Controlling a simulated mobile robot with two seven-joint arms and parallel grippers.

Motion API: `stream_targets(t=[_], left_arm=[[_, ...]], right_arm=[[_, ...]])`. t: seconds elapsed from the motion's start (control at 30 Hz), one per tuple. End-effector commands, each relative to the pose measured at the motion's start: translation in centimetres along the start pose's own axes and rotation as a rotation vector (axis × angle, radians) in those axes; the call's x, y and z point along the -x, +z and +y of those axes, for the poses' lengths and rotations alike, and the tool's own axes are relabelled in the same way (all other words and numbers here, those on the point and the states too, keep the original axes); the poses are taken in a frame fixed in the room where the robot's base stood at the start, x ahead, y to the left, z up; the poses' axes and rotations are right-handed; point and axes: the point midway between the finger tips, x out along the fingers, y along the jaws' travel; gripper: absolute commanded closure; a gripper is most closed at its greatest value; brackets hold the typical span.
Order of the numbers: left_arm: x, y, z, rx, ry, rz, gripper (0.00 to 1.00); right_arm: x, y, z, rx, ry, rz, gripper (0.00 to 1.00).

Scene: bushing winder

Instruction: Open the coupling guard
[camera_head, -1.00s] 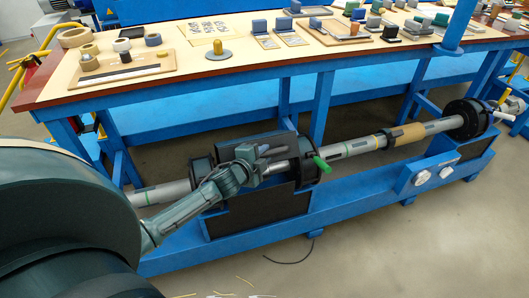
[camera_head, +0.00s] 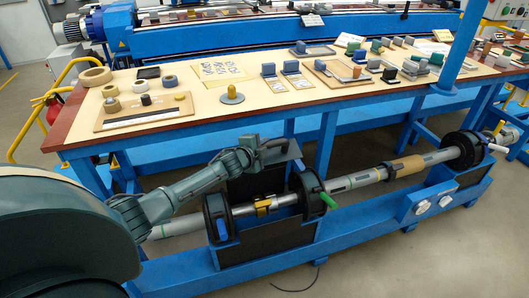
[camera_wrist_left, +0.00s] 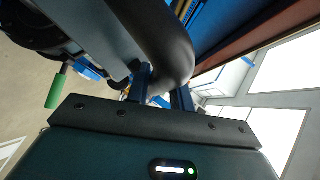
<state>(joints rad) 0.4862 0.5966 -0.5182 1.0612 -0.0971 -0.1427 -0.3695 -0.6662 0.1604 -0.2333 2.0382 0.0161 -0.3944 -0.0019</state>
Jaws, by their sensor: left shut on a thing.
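The coupling guard (camera_head: 252,187) is a dark panel standing raised behind the shaft, between two black round housings. The shaft coupling (camera_head: 263,206), with a yellow band, lies uncovered in front of it. My left gripper (camera_head: 268,144) is at the guard's upper edge, its arm reaching over from the left. In the left wrist view, the gripper's fingers (camera_wrist_left: 162,92) are on either side of a dark curved bar, which looks like the guard's handle (camera_wrist_left: 168,45). The exact contact is partly hidden. My right gripper is not in view.
A green lever (camera_head: 328,201) sticks out from the right housing; a blue lever (camera_head: 222,229) is on the left one. The blue workbench (camera_head: 230,112) with parts and trays stands close behind the guard. Floor in front of the blue base is mostly clear.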

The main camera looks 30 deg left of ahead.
Motion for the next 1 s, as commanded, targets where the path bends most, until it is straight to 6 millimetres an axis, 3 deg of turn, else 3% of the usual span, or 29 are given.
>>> stream_targets(t=[0.5, 0.53, 0.77, 1.0], left_arm=[[-0.24, 0.25, -0.72, -0.001, -0.005, -0.002, 1.00], [-0.24, 0.24, -0.71, -0.001, -0.005, -0.002, 0.76], [-0.23, 0.18, -0.51, -0.001, -0.002, -0.001, 0.57], [-0.20, 0.15, -0.38, 0.000, 0.000, -0.001, 0.56]], right_arm=[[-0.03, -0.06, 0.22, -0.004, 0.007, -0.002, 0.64], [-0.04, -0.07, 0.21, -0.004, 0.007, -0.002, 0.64], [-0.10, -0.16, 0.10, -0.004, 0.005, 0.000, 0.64], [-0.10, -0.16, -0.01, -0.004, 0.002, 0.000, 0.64]])
